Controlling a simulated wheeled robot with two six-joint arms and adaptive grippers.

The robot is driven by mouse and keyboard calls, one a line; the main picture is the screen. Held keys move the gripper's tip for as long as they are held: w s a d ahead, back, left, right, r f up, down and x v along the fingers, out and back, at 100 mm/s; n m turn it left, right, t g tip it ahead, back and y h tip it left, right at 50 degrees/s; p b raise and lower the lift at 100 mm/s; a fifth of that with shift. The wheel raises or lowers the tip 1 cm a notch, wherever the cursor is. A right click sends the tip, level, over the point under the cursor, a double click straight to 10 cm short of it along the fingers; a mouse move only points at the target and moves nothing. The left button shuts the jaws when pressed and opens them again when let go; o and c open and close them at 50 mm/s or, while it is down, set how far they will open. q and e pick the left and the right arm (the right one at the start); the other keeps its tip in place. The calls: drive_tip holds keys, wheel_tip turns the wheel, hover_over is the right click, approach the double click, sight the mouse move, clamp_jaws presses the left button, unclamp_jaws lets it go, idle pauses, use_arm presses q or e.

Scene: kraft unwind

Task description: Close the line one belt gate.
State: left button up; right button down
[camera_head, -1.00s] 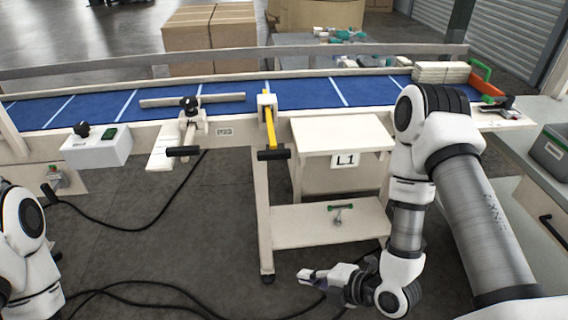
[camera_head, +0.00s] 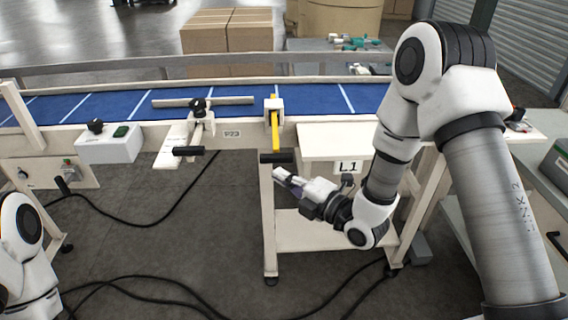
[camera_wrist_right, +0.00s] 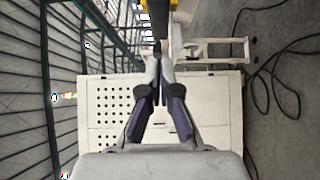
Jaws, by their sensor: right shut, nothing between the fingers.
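The line one belt gate appears to be the yellow bar (camera_head: 275,128) with a black crossbar handle (camera_head: 276,158), set in a white bracket (camera_head: 274,104) at the near edge of the blue belt. The bar slopes down towards me. My right gripper (camera_head: 281,176) is shut and empty, just below and to the right of the handle in the head view, apart from it as far as I can tell. In the right wrist view the shut fingertips (camera_wrist_right: 160,54) point towards the yellow bar (camera_wrist_right: 159,5) at the top. My left gripper is out of view.
The L1 stand (camera_head: 345,138) is beside the gate, under my right forearm. A second black-handled clamp (camera_head: 197,128) and a white switch box (camera_head: 108,146) lie left along the blue conveyor (camera_head: 140,100). Cables (camera_head: 130,220) cross the floor. Cardboard boxes (camera_head: 228,32) stand behind.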

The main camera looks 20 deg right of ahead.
sight(273, 161)
drive_tip(key=w, duration=0.1)
drive_tip(key=w+d, duration=0.1)
drive_tip(key=shift+w+r+p, duration=0.1)
drive_tip(key=shift+w+p, duration=0.2)
drive_tip(key=shift+p, duration=0.05)
drive_tip(key=shift+w+d, duration=0.25)
drive_tip(key=shift+d, duration=0.15)
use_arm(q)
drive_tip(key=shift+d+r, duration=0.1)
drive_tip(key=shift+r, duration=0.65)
use_arm(e)
drive_tip(key=shift+a, duration=0.1)
drive_tip(key=shift+a, duration=0.15)
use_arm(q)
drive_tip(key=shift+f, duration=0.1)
use_arm(e)
drive_tip(key=shift+w, duration=0.15)
